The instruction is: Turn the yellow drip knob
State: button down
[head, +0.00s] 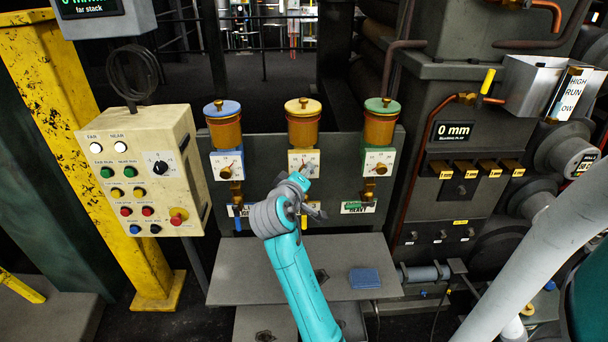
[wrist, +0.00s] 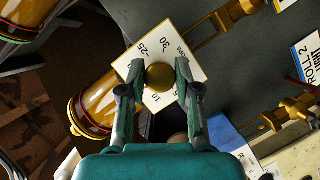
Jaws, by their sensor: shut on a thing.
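The yellow drip knob is a round brass knob (wrist: 160,75) on a white, yellow-edged dial plate (wrist: 190,55) with black numbers. In the head view this plate (head: 295,157) sits under the middle oiler (head: 303,128), which has a yellow lid. My gripper (wrist: 158,84) has one finger on each side of the knob and is shut on it. In the head view my teal arm reaches up from below, and my wrist and gripper (head: 306,186) cover the lower part of the dial and what hangs under it.
A blue-lidded oiler (head: 225,130) stands left and a green-lidded oiler (head: 380,128) right, each with its own dial. A cream button box (head: 140,160) is further left. A grey shelf (head: 250,285) below carries a blue block (head: 365,278).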

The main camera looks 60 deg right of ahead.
jog(key=m+t+y, duration=0.1)
jog(key=m+y, duration=0.1)
jog(key=m, duration=0.1)
jog(key=m+t+y, duration=0.1)
jog(key=m+t, duration=0.1)
jog(key=m, duration=0.2)
jog(key=shift+f+m+y, duration=0.1)
jog(key=shift+m+y, duration=0.2)
jog(key=shift+y, duration=0.1)
dwell(0.5)
jog(key=c, duration=0.8)
grip_release()
jog(key=shift+c, duration=0.2)
jog(key=v, duration=1.2)
jog(key=shift+s, duration=0.15)
jog(key=shift+d, duration=0.1)
